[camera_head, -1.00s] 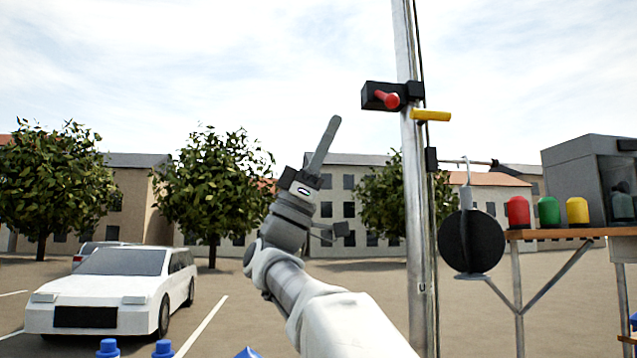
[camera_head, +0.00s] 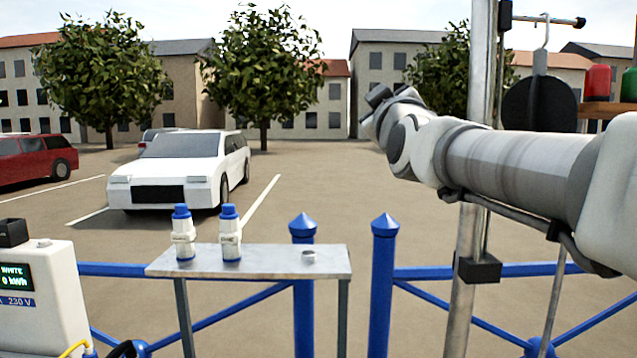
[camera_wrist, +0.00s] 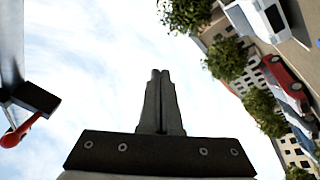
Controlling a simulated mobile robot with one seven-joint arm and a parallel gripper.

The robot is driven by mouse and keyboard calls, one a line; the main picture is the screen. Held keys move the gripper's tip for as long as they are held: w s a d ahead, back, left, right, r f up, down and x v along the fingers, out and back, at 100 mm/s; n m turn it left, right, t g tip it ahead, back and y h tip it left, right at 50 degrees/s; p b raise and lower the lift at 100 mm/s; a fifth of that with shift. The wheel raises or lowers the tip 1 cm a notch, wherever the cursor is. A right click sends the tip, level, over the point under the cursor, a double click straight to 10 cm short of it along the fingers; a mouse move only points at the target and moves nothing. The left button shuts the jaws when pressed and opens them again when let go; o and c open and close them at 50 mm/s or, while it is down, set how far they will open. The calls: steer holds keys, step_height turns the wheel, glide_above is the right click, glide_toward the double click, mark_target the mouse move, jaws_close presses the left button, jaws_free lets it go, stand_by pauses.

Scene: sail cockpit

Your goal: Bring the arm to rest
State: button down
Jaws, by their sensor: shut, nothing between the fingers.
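My gripper (camera_wrist: 160,78) shows in the wrist view with its two fingers together and nothing between them. It points up against open sky. In the head view my arm reaches in from the right edge toward the middle, and its wrist end is in front of the trees and buildings. The gripper's fingers cannot be made out in that view. A metal mast (camera_head: 468,230) stands behind my arm. In the wrist view a red handle (camera_wrist: 18,132) on a black block (camera_wrist: 36,98) is at the left, apart from the fingers.
A metal shelf (camera_head: 270,262) holds two white-and-blue connectors (camera_head: 183,238) (camera_head: 230,240). Blue railings with posts (camera_head: 303,270) (camera_head: 383,280) cross the front. A white power box (camera_head: 45,295) stands at left. A black disc (camera_head: 540,104) hangs beside red and green lamps (camera_head: 597,80) (camera_head: 629,84) at right.

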steer(key=s+d+f+m+g, duration=0.1)
steer(key=s+f+m+g, duration=0.2)
steer(key=s+f, duration=0.6)
steer(key=s+d+f+m+g, duration=0.2)
steer(key=s+f+g, duration=0.5)
steer(key=f, duration=1)
steer(key=s+d+f+m+g+h, duration=0.1)
steer(key=s+f+m+g, duration=0.2)
steer(key=s+f, duration=0.9)
steer(key=f+g, duration=0.1)
steer(key=g, duration=0.1)
steer(key=shift+s+d+f+m+g, duration=0.3)
steer(key=shift+s+f+g, duration=0.05)
steer(key=shift+g, duration=0.05)
